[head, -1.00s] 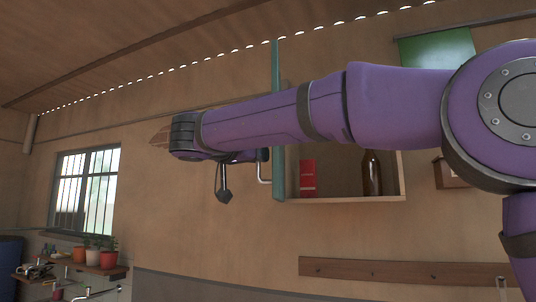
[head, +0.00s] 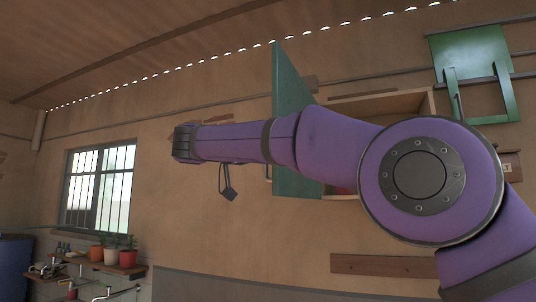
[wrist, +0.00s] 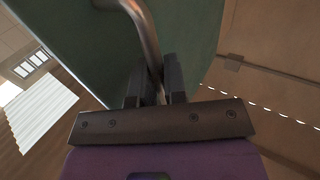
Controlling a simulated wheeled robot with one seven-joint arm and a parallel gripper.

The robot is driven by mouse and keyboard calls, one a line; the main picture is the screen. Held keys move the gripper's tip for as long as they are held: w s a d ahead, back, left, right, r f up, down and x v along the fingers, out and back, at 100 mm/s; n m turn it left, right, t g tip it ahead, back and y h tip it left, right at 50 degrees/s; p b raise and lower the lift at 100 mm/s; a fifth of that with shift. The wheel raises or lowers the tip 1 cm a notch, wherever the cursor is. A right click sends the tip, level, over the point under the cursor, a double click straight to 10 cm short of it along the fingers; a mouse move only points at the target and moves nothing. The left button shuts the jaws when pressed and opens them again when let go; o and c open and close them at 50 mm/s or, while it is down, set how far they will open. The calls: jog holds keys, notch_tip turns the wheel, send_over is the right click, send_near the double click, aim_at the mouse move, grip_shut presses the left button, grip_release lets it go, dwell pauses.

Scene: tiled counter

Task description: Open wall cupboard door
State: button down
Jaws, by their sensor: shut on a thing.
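The green wall cupboard door (head: 291,85) stands swung out from the left side of the open wooden cupboard (head: 415,103) in the head view. Its inner face shows, and my arm crosses in front of its middle. Part of the metal handle (head: 268,173) shows just left of the door. In the wrist view the curved handle (wrist: 143,30) runs down between the two dark fingers of my gripper (wrist: 158,82), which is shut on it. The door's green outer face (wrist: 90,55) fills the area behind. In the head view the fingertips are hidden.
A green folding table or stool (head: 473,60) hangs on the wall at upper right. A wooden rail (head: 385,266) is below the cupboard. Potted plants (head: 112,254) stand on a shelf under the barred window (head: 100,188) at left.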

jog(key=c, duration=1.2)
grip_release()
jog(key=shift+d, duration=0.1)
jog(key=v, duration=1)
jog(key=shift+s+a, duration=0.2)
jog(key=shift+a, duration=0.15)
jog(key=shift+f, duration=0.1)
